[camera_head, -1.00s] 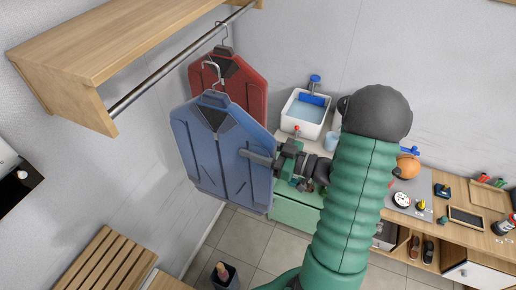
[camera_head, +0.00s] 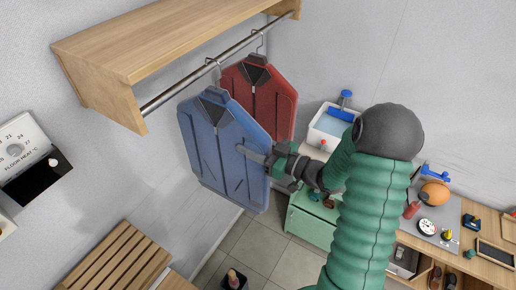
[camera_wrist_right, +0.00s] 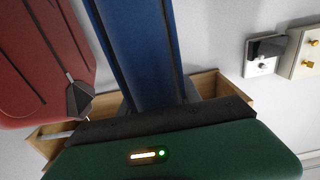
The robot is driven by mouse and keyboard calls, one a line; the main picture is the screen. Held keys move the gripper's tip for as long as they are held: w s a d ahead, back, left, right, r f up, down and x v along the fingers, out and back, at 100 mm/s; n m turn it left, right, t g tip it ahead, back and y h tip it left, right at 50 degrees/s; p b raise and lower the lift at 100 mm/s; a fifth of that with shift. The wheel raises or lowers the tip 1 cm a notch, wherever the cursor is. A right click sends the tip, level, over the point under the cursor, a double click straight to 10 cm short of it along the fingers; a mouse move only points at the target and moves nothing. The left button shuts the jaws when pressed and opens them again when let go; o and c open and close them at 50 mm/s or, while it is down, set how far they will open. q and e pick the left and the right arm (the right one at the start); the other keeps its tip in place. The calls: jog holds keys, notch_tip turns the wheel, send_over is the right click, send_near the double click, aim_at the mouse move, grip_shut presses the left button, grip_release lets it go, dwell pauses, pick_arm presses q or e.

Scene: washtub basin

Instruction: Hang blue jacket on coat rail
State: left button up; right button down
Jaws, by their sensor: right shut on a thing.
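The blue jacket (camera_head: 222,150) hangs upright on a hanger below the coat rail (camera_head: 180,89). Its hanger hook (camera_head: 212,64) meets the rail in the head view; I cannot tell whether it rests over the bar. In the right wrist view the blue jacket (camera_wrist_right: 140,50) fills the upper middle, close to the gripper. My left gripper is not in view.
A red jacket (camera_head: 270,95) hangs from the rail behind the blue one. A wooden shelf (camera_head: 160,40) runs above the rail. A sink (camera_head: 330,126), a worktop with tools (camera_head: 437,225) and a slatted bench (camera_head: 120,260) stand around. A heat control panel (camera_head: 22,150) is at left.

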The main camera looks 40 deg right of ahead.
aim_at(236, 140)
jog(key=shift+x, duration=2.15)
jog(key=shift+w+a+f+b, duration=0.15)
jog(key=shift+a+f+b, duration=0.05)
jog(key=shift+b, duration=0.25)
jog(key=shift+d+f+b, duration=0.2)
jog(key=shift+f+b, duration=0.75)
jog(key=shift+f, duration=0.3)
jog(key=c, duration=0.8)
grip_release()
jog(key=shift+a, duration=0.15)
jog(key=shift+o, duration=0.2)
jog(key=shift+f, duration=0.1)
